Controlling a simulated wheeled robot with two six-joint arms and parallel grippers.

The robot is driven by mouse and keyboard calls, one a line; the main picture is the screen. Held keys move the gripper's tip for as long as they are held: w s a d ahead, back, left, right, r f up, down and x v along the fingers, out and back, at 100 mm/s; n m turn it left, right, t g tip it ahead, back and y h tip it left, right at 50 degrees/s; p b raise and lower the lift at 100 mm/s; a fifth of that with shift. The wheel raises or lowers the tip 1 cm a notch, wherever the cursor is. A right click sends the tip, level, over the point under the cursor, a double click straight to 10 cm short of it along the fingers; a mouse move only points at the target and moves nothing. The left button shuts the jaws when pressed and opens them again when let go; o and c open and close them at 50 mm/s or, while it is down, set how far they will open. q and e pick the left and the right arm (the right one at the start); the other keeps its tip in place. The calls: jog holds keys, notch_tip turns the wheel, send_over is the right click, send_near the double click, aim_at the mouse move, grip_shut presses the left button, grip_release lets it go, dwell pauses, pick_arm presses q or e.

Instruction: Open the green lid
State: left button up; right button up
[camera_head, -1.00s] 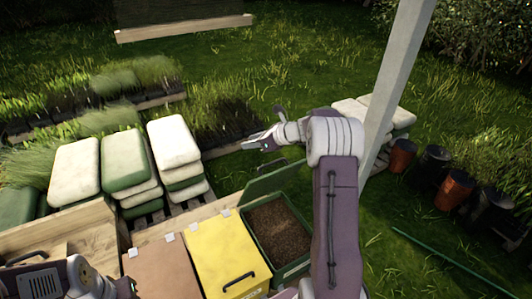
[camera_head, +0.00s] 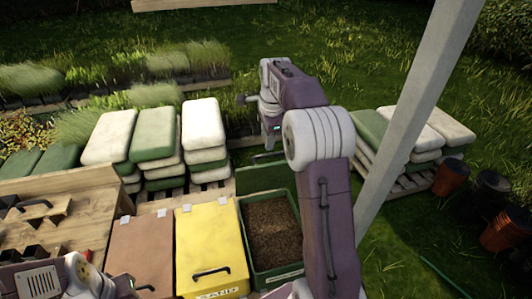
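The green lid (camera_head: 262,178) stands raised at the back edge of the green bin (camera_head: 291,272). The bin is open and brown soil-like material (camera_head: 271,231) shows inside. A dark handle (camera_head: 268,156) shows near the lid's top edge. My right gripper (camera_head: 271,139) points down just above and behind the raised lid; a small gap seems to lie between them. Its fingers are small and dark, so whether it is open is unclear. My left arm shows at the bottom left, but its fingers are out of view.
A yellow-lidded bin (camera_head: 209,244) and a brown-lidded bin (camera_head: 142,253) stand left of the green bin, both shut. A wooden bench (camera_head: 80,225) is further left. Stacked sacks (camera_head: 203,124) stand behind. A pale post (camera_head: 412,110) rises at right, near my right arm.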

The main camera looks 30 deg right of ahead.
aim_at(267, 155)
jog(key=x, duration=0.2)
jog(key=p+x, duration=0.1)
jog(key=x, duration=0.4)
jog(key=shift+d+f+p, duration=0.25)
jog(key=shift+p, duration=0.1)
jog(key=shift+a+f, duration=0.1)
jog(key=shift+f, duration=0.15)
jog(key=shift+c, duration=1.2)
grip_shut()
